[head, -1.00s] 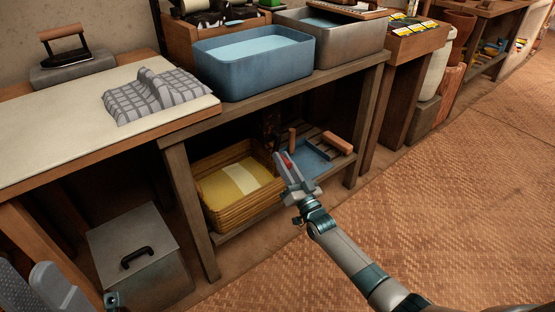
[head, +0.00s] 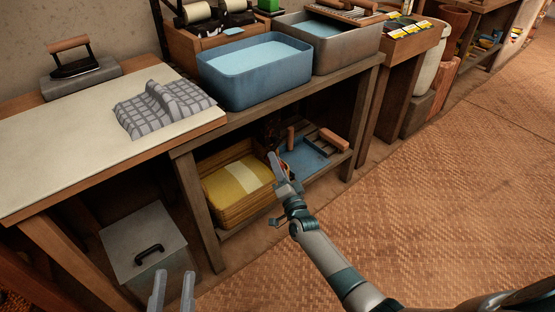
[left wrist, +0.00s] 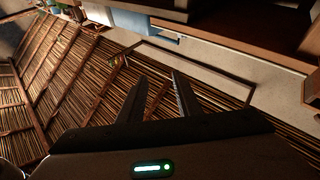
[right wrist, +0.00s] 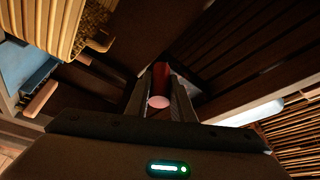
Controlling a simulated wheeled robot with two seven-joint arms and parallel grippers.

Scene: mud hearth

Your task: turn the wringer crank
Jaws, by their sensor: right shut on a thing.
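My right gripper (head: 276,168) is low in front of the bench, by the lower shelf. In the right wrist view its fingers (right wrist: 160,97) are shut on a short red cylinder with a pink round end (right wrist: 159,101). I cannot tell whether this cylinder is the crank's handle; its far end is hidden in dark. White rollers (head: 197,13) in a dark frame, which look like a wringer, stand in a wooden box on the bench, cut by the top edge. My left gripper (head: 172,285) is open and empty at the bottom left; its fingers (left wrist: 158,100) are apart.
A blue basin (head: 256,95) and a grey basin (head: 345,60) hold water on the bench. A basket with yellow cloth (head: 212,205) and a blue tray (head: 303,160) are on the lower shelf. A metal box (head: 140,235) stands under the left table. The right floor is clear.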

